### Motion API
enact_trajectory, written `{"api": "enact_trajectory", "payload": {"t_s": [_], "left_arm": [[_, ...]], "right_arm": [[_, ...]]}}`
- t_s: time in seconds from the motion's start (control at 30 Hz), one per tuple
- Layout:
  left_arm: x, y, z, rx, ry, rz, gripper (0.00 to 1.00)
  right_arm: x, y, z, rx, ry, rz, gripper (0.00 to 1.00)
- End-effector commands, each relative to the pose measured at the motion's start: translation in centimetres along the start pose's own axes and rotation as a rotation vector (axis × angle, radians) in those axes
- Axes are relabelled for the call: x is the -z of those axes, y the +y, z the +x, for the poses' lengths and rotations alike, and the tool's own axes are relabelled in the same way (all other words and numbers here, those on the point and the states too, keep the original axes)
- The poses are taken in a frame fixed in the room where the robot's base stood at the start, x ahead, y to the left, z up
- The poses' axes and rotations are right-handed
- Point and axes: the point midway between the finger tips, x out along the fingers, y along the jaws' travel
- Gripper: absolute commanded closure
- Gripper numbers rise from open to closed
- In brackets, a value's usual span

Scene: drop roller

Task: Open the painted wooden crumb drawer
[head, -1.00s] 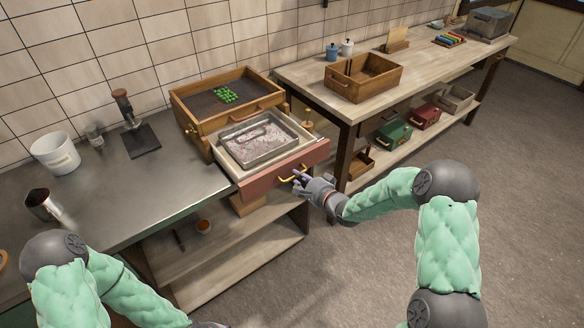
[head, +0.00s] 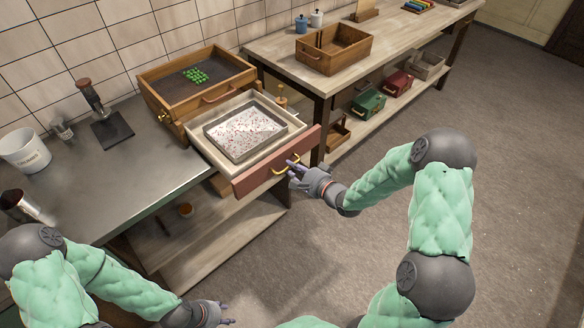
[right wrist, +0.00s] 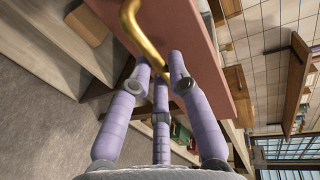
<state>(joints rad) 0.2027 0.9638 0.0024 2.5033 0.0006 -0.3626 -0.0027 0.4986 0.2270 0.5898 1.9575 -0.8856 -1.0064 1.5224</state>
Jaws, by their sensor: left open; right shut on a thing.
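The crumb drawer has a red painted front (head: 250,176) and a brass handle (head: 285,169). It stands pulled out from under the wooden tray-topped box on the metal counter. Inside lies a metal pan (head: 282,137) with pale, red-flecked contents. My right gripper (head: 296,168) is at the drawer's handle, shut on it. In the right wrist view its purple fingers (right wrist: 160,72) close around the brass bar (right wrist: 131,22) in front of the red front (right wrist: 190,40). My left gripper (head: 226,314) is open and empty, low at the bottom edge, well away from the drawer.
The wooden box (head: 158,100) holds green bits on its dark top. A white bucket (head: 24,152) and a tamper-like tool (head: 97,100) stand on the counter (head: 110,185). A wooden crate (head: 315,62) sits on the bench behind. The floor in front is clear.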

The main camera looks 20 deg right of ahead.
Motion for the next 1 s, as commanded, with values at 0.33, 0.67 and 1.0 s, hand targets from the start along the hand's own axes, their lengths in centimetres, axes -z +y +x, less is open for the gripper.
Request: {"api": "enact_trajectory", "payload": {"t_s": [0.33,0.67,1.0], "left_arm": [[0.0,0.0,0.0,0.000,0.000,0.000,0.56],[0.0,0.0,0.0,0.000,0.000,0.000,0.56],[0.0,0.0,0.0,0.000,0.000,0.000,0.56]], "right_arm": [[0.0,0.2,-0.1,-0.005,0.000,0.003,0.58],[0.1,0.2,-2.5,-0.006,0.004,0.004,0.58],[0.2,0.2,-9.2,-0.006,0.006,0.004,0.58]]}}
